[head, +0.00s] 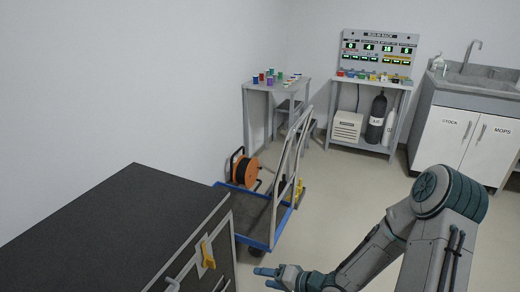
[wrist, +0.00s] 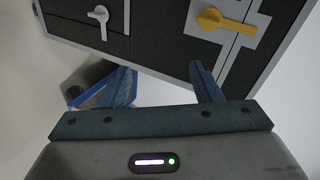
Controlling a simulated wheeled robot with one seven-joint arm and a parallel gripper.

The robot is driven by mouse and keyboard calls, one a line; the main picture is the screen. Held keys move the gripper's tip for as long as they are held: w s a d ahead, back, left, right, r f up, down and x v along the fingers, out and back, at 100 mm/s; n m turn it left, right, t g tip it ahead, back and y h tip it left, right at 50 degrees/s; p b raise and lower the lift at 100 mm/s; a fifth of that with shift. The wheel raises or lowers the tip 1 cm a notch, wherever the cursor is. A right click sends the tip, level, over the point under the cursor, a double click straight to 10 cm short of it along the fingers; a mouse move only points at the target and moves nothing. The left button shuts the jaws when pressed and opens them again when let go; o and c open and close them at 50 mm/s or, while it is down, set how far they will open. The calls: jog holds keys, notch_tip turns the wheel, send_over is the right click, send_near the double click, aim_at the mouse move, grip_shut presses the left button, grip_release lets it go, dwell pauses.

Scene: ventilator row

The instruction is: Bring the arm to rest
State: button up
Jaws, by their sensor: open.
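My gripper (head: 268,277) shows at the bottom middle of the head view, with my arm reaching in from the lower right. In the wrist view my gripper (wrist: 160,85) has its two blue fingers well apart, with nothing between them. It is in front of the dark cabinet (head: 110,225), apart from it as far as I can tell. The cabinet has a yellow handle (head: 207,254), which also shows in the wrist view (wrist: 222,20), and a pale handle (wrist: 99,17).
A blue trolley (head: 262,225) with grey rails stands beside the cabinet, with an orange cable reel (head: 245,170) behind it. Farther back are a small table (head: 285,84) with coloured items, a rack bench (head: 372,82) and a sink unit (head: 466,128). The middle floor is clear.

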jog(key=d+r+n+h+p, duration=0.3)
jog(key=d+r+h+p, duration=0.4)
jog(key=d+r+h, duration=0.7)
jog(key=s+r+g+y+p, duration=0.1)
jog(key=s+r+p, duration=0.2)
jog(key=s+r, duration=0.5)
jog(key=s+a+r+g+y+p, duration=0.1)
jog(key=s+r+g+p, duration=0.1)
jog(key=s+r, duration=0.6)
jog(key=w+p+v, duration=0.1)
jog(key=v, duration=0.6)
jog(key=shift+a+r+p, duration=0.2)
jog(key=shift+r+p, duration=0.15)
jog(key=shift+r, duration=0.2)
jog(key=shift+w, duration=0.1)
